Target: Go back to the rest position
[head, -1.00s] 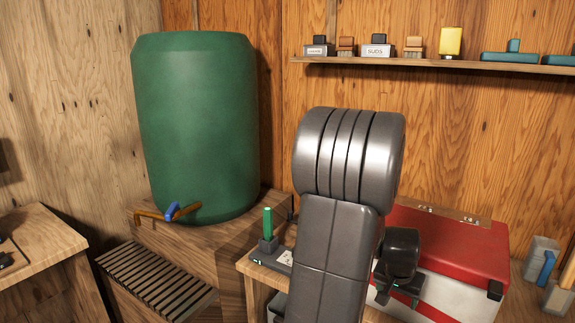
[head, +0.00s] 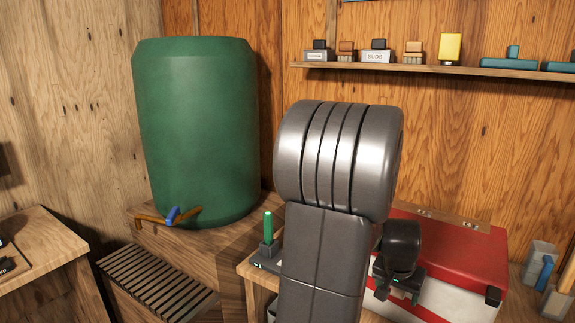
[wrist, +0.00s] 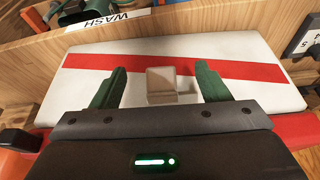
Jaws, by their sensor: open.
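My gripper (wrist: 160,85) shows in the wrist view with its two green fingers spread apart and nothing between them. Beyond the fingers is the white face of a box with a red stripe (wrist: 215,68) and a small pale latch-like block (wrist: 161,84). In the head view the same red and white box (head: 455,245) stands on the bench at the right, partly hidden behind my arm. My arm rises in the middle of the head view, and the dark wrist end hangs in front of the box. The fingertips are hidden there.
A green barrel (head: 200,130) with a blue-handled tap (head: 173,215) stands on a wooden stand at the left. A shelf (head: 430,69) with small blocks runs along the back wall. A green-handled tool (head: 268,228) stands upright left of my arm. A "WASH" label (wrist: 108,20) shows in the wrist view.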

